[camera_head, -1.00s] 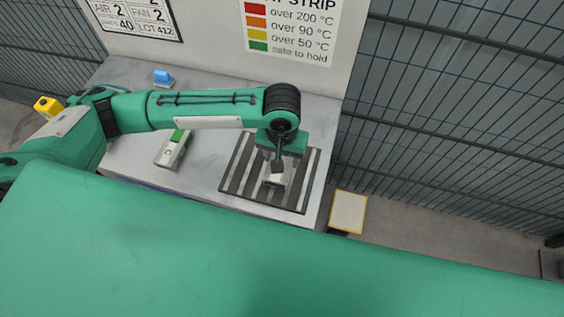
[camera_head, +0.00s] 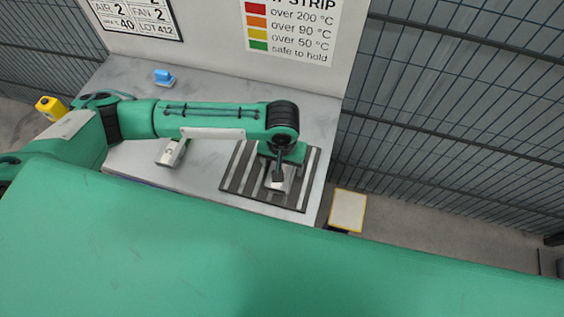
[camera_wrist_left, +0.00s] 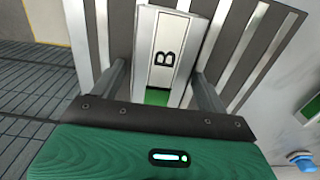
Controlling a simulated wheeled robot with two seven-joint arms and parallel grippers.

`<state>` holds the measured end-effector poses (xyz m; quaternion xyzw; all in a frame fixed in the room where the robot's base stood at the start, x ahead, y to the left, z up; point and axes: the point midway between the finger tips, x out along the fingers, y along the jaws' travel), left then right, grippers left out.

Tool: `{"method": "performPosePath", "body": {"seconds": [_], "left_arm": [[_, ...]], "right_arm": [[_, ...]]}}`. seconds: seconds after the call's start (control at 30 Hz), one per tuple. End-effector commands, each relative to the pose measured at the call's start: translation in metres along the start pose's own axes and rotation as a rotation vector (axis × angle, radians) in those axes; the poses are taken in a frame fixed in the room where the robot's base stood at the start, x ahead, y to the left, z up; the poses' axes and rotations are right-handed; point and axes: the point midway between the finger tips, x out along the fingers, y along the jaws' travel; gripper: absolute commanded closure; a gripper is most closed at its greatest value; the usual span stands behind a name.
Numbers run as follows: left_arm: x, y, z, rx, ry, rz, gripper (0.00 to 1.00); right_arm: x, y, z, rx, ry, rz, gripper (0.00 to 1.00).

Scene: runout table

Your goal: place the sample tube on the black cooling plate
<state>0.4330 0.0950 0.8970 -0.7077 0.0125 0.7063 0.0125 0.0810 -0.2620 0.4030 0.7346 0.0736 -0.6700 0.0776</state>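The sample tube (camera_head: 277,182) is a pale, square-sided piece. My left gripper (camera_head: 279,176) is low over the plate at the tube. In the left wrist view its fingers (camera_wrist_left: 161,84) stand apart on either side of the tube, with a small gap at the left. My right gripper is not in view.
A similar pale block (camera_head: 171,152) lies left of the plate, partly hidden by my left arm. A small blue item (camera_head: 164,77) stands at the back of the grey table (camera_head: 215,80). A yellow-edged pad (camera_head: 348,211) is beyond the right edge, near a wire fence (camera_head: 450,120).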

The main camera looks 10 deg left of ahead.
Motion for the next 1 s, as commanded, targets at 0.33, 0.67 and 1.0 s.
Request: {"method": "performPosePath", "body": {"seconds": [0.33,0.67,1.0], "left_arm": [[-0.014,0.0,0.0,0.0,0.001,0.001,0.24],[-0.084,0.001,-0.001,0.0,0.003,0.002,0.24],[-0.121,0.0,0.0,0.0,-0.001,-0.001,0.24]], "right_arm": [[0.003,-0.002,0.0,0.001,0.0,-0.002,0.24],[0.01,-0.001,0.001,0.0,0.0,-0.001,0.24],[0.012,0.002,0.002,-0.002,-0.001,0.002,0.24]]}}
